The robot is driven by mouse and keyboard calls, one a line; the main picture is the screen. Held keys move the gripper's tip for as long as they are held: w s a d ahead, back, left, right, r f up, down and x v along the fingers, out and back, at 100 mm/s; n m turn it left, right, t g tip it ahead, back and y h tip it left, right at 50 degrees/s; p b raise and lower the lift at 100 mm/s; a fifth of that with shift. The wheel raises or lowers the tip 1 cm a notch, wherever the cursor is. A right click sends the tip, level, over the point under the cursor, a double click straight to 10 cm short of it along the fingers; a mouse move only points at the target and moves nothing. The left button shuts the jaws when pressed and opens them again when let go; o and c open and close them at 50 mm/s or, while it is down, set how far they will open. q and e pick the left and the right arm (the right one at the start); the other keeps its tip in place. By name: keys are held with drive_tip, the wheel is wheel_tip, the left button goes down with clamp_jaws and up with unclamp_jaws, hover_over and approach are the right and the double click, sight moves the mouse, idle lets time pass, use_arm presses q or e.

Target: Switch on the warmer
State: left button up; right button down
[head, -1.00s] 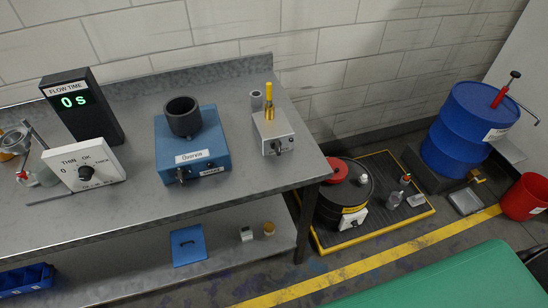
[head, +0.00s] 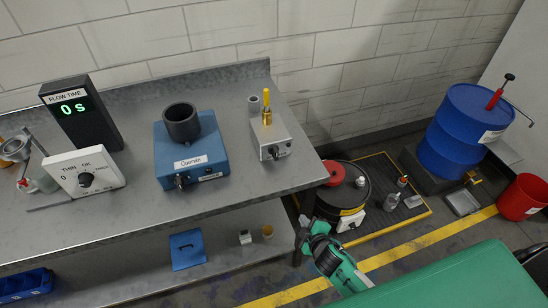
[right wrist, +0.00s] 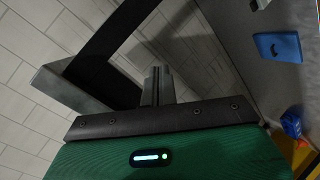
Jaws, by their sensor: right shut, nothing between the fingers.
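A black drum (head: 368,190) with a red cap (head: 335,173) stands on the floor right of the bench. A yellow band circles its lower side, and a small white box (head: 350,221) with a dark control sits at its front. It looks like the warmer, though I cannot read its label or its switch position. My right gripper (head: 304,221) is beside the bench's front right leg, left of the white box and apart from it. Its fingers are shut and empty; they also show in the right wrist view (right wrist: 157,84). My left gripper is out of view.
The metal bench (head: 235,210) carries a blue Quorvin unit (head: 200,162), a grey box (head: 270,137) and a timer reading 0 s (head: 80,115). A blue drum (head: 463,135) and red bucket (head: 523,198) stand at right. Floor is open around the yellow line (head: 400,250).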

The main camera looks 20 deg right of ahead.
drive_tip(key=w+a+r+n+t+y, duration=0.1)
drive_tip(key=a+r+n+y, duration=0.1)
drive_tip(key=r, duration=0.3)
drive_tip(key=w+a+r+n+t+y, duration=0.1)
drive_tip(key=w+a+r+n+y, duration=0.1)
drive_tip(key=r+n, duration=0.3)
drive_tip(key=w+a+r+n+t+y, duration=0.2)
drive_tip(key=r+n, duration=0.1)
drive_tip(key=r, duration=0.4)
drive_tip(key=shift+a+r, duration=0.25)
drive_tip(key=shift+w, duration=0.15)
